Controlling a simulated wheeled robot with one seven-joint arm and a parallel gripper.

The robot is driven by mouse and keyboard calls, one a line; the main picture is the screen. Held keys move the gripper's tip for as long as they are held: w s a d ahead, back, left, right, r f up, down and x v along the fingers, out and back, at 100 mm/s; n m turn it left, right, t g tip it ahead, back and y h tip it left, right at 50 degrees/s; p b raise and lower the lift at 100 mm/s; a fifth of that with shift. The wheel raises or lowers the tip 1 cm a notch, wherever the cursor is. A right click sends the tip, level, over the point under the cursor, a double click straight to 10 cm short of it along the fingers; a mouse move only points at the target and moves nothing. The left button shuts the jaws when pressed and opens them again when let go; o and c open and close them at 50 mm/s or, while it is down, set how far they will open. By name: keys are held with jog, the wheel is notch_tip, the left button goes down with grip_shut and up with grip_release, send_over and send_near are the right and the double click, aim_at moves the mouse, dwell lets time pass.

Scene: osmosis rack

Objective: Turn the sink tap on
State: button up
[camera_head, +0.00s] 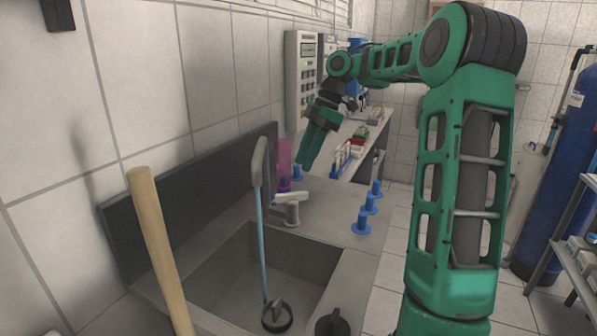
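A small grey tap (292,213) stands on the deck at the back right of the sink (225,285). A pale lever-like piece (291,197) lies roughly level across its top. My green gripper (306,166) points down above and slightly right of the tap, apart from it. Its fingers appear close together and seen edge-on, so I cannot tell whether they are open. No object shows between them. A tall grey curved piece (259,165) with a thin light-blue length (263,245) below it rises in front of the tap; whether it is joined to the tap is unclear.
A wooden handle (158,245) stands at the near left. A control box (301,75) hangs on the wall. A blue tank (560,165) is far right.

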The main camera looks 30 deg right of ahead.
aim_at(293, 193)
jog(key=shift+d+r, duration=0.1)
jog(key=shift+r, duration=0.2)
jog(key=shift+f, duration=0.2)
jog(key=shift+s+m, duration=0.1)
jog(key=shift+m, duration=0.2)
jog(key=shift+s+r+m, duration=0.15)
jog(key=shift+s+m, duration=0.15)
jog(key=shift+s, duration=0.05)
jog(key=shift+t, duration=0.3)
jog(key=x, duration=1)
jog(key=shift+f, duration=0.4)
